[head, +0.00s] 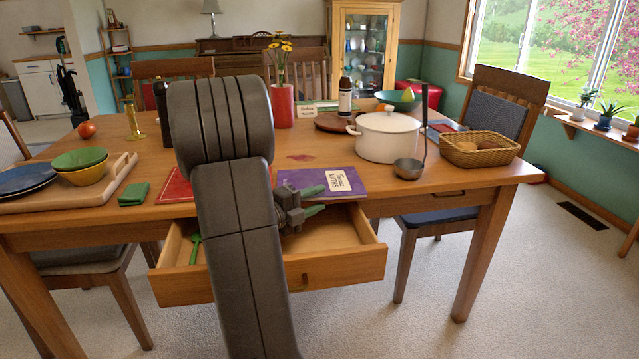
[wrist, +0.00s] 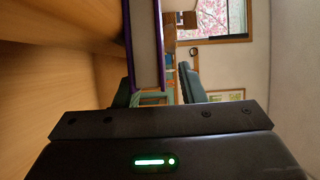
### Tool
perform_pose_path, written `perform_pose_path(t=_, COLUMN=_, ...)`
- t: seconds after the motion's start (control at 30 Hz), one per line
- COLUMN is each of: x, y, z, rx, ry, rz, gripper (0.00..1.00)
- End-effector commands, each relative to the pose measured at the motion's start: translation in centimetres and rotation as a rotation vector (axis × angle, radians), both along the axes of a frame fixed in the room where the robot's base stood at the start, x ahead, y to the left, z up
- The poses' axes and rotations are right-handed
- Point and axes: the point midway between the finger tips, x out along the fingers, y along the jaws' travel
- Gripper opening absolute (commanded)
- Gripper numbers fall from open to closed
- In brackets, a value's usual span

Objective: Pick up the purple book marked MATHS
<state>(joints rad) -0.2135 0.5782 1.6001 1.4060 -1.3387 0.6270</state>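The purple book (head: 318,178) lies flat at the table's front edge, with a white label that seems to read MATHS. In the wrist view the purple book (wrist: 129,40) shows edge-on, pale pages between purple covers, beyond the green fingertips (wrist: 150,97). I cannot tell whether either finger touches it.
An open drawer (head: 335,268) juts out below the gripper, with a green utensil (head: 195,249) inside. A red book (head: 176,187) lies left of my arm. A white pot (head: 388,138), a ladle (head: 408,169) and a wicker basket (head: 479,150) stand to the right.

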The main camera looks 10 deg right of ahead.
Motion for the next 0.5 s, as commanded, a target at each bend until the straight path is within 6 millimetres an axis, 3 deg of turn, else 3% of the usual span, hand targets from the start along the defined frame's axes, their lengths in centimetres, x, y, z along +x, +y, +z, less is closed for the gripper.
perform_pose_path(t=0.13, x=0.00, y=0.04, z=-0.02, rx=0.000, ry=0.000, rz=0.000, gripper=0.34)
perform_pose_path(t=0.3, x=-0.01, y=0.05, z=-0.02, rx=0.000, ry=0.000, rz=0.000, gripper=0.01)
perform_pose_path(t=0.5, x=-0.01, y=0.06, z=0.03, rx=0.000, ry=-0.001, rz=0.000, gripper=0.00)
